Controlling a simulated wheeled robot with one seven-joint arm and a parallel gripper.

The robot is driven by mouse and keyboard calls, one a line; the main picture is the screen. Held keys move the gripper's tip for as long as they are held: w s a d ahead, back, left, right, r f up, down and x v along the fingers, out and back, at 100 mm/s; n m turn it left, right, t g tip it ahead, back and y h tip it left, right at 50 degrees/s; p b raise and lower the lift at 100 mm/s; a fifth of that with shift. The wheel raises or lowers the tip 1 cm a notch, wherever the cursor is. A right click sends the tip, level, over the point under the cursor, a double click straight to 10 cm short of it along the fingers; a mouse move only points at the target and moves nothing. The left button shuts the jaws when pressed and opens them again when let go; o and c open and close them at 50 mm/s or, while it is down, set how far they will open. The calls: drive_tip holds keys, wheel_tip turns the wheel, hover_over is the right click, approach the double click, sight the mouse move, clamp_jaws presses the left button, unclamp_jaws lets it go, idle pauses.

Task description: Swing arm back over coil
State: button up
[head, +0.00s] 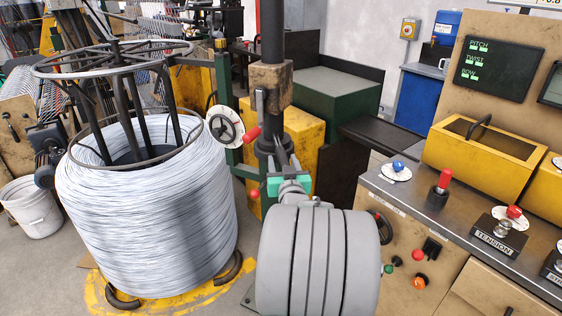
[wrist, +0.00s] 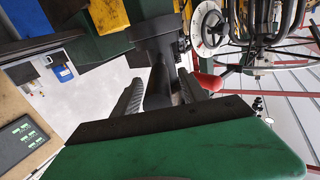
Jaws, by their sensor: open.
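The coil (head: 145,205) is a large upright roll of pale grey wire on a dark stand, at the left of the head view. A black vertical post (head: 273,30) with a worn brown block stands to its right. A white dial (head: 225,127) with a dark handwheel and a red-tipped handle (head: 252,134) sits between coil and post; both also show in the wrist view, the dial (wrist: 209,28) and the handle (wrist: 208,81). I cannot tell which part is the swing arm. My gripper (head: 282,152) is open in front of the post. Its ribbed fingers (wrist: 160,90) straddle the dark post in the wrist view; contact is unclear.
A workbench (head: 385,178) with yellow boxes (head: 479,157), knobs and levers fills the right. A white bucket (head: 33,207) stands at the far left. A yellow cabinet (head: 303,130) and a green box (head: 335,100) stand behind the post. Little floor shows free.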

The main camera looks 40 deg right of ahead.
drive_tip(key=v, duration=0.6)
drive_tip(key=shift+a+b, duration=0.15)
drive_tip(key=shift+b, duration=0.3)
